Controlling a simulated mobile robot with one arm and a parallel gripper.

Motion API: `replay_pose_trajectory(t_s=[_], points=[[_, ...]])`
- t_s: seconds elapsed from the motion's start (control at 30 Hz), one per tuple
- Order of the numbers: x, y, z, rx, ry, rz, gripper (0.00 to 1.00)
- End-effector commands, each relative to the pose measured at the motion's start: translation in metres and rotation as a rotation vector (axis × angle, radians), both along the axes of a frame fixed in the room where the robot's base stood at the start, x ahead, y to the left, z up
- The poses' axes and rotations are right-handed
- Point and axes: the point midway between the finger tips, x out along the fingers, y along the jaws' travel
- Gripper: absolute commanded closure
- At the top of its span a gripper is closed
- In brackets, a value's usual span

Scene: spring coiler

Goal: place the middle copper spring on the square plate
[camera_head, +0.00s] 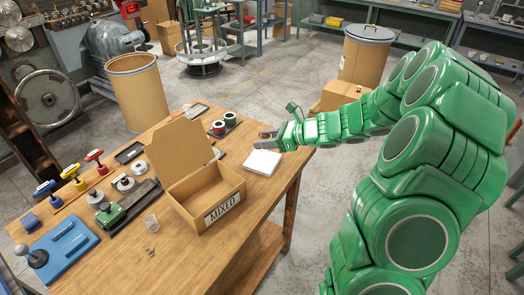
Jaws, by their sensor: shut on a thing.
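The square plate (262,164) is white and lies flat near the right end of the wooden table. My gripper (267,138) is at the plate's far edge, low over it. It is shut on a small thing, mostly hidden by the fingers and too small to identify. I cannot tell whether that thing touches the plate. A small wire coil (151,223) stands on the table in front of the box; its colour is unclear. No other copper spring can be made out.
An open cardboard box marked MIXED (207,197) stands left of the plate, its lid raised. Red and green spools (228,122) sit behind it. A blue tool (62,248), a green-topped device (112,214) and coloured-handled tools fill the left side.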

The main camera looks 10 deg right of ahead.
Motion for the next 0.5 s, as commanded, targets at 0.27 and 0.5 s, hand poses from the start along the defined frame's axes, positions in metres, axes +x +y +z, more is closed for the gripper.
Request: replay_pose_trajectory(t_s=[0.27,0.5], points=[[0.022,0.0,-0.029,0.0,0.004,0.001,0.86],[0.036,0.0,-0.046,-0.002,0.003,0.0,0.86]])
